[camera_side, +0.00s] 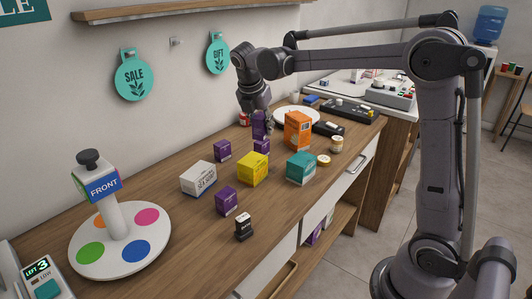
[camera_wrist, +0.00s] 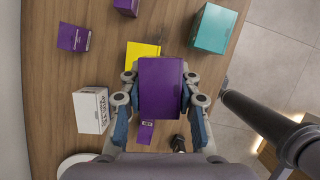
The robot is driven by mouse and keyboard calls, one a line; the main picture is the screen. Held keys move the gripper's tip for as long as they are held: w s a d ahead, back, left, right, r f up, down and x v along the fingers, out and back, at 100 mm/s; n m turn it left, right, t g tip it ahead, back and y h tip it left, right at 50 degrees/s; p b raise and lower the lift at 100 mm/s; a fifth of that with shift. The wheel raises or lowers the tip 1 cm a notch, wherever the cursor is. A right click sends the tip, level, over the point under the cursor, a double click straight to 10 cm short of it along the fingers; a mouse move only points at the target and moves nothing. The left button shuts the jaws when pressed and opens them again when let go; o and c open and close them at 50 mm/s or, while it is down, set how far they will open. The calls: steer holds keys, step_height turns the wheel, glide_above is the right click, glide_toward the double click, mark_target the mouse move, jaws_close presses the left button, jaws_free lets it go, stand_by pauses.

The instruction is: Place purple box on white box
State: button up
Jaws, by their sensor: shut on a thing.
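My gripper (camera_side: 259,119) is shut on a tall purple box (camera_side: 260,129), held upright above the wooden counter toward its far part. In the wrist view the purple box (camera_wrist: 160,84) sits between the two fingers of my gripper (camera_wrist: 160,98) and fills the middle. The white box (camera_side: 198,179) stands on the counter, nearer the side camera and left of the held box, with a bare top. In the wrist view the white box (camera_wrist: 91,112) is left of my gripper, apart from it. Other purple boxes (camera_side: 226,201) stand on the counter.
A yellow box (camera_side: 253,169), teal box (camera_side: 301,167) and orange box (camera_side: 298,131) stand close to the held box. A round white stand (camera_side: 152,257) with coloured dots is at the left.

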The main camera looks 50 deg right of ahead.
steer(key=w+a+r+n, duration=0.15)
steer(key=w+a, duration=0.25)
steer(key=w, duration=0.4)
glide_above(200, 167)
steer(key=s+a, duration=0.1)
steer(key=a, duration=0.1)
steer(key=shift+n+t, duration=0.25)
steer(key=shift+t, duration=0.15)
steer(key=f, duration=0.7)
steer(key=shift+d+f, duration=0.1)
steer(key=shift+d, duration=0.1)
steer(key=shift+f, duration=2.05)
steer(key=shift+f, duration=0.1)
steer(key=o, duration=1.1)
